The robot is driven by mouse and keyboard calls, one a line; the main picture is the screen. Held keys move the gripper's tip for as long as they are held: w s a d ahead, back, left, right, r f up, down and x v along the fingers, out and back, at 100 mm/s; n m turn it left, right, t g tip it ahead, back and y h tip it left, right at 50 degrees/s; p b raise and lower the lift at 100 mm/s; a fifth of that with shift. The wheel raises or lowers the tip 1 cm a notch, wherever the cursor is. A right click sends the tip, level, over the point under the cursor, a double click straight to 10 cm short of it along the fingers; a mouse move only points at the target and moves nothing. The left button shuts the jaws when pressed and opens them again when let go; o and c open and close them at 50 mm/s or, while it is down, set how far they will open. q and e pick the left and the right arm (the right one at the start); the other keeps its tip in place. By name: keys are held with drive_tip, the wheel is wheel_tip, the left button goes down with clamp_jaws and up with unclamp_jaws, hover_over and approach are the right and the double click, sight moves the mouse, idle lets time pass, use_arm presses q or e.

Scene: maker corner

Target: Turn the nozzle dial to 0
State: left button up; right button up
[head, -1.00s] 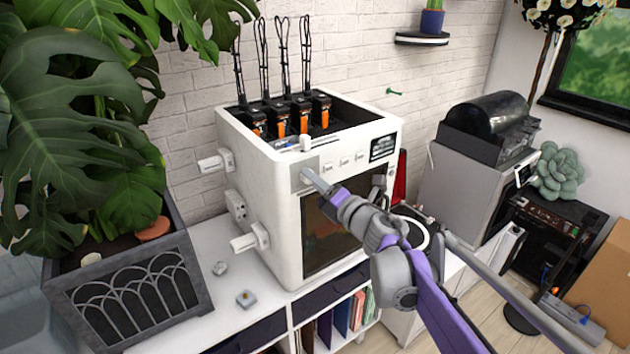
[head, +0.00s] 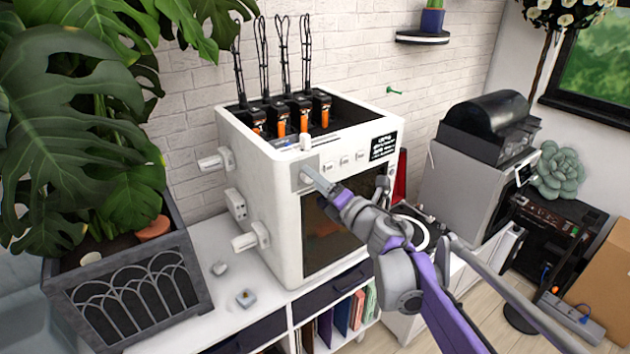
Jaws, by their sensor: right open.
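The white 3D printer (head: 262,190) stands on a white cabinet against the brick wall. A grey square panel (head: 299,180) sits at the upper left of its front face, where a dial would be; my right gripper covers part of it. My right gripper (head: 306,174) is at this panel, its fingers pointing at it, open. Whether it touches the dial cannot be told. Small buttons (head: 344,161) and a dark display (head: 383,146) with small white text lie to the right of the panel. My left gripper is not in view.
Several black and orange tool heads (head: 303,115) stand in the printer's open top. A planter (head: 135,285) with large leaves stands to the left. Small parts (head: 245,298) lie on the cabinet top (head: 205,320). A grey machine (head: 470,180) stands to the right.

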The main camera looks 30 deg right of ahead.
drive_tip(key=s, duration=1)
drive_tip(key=shift+d+b, duration=0.35)
drive_tip(key=shift+b, duration=0.1)
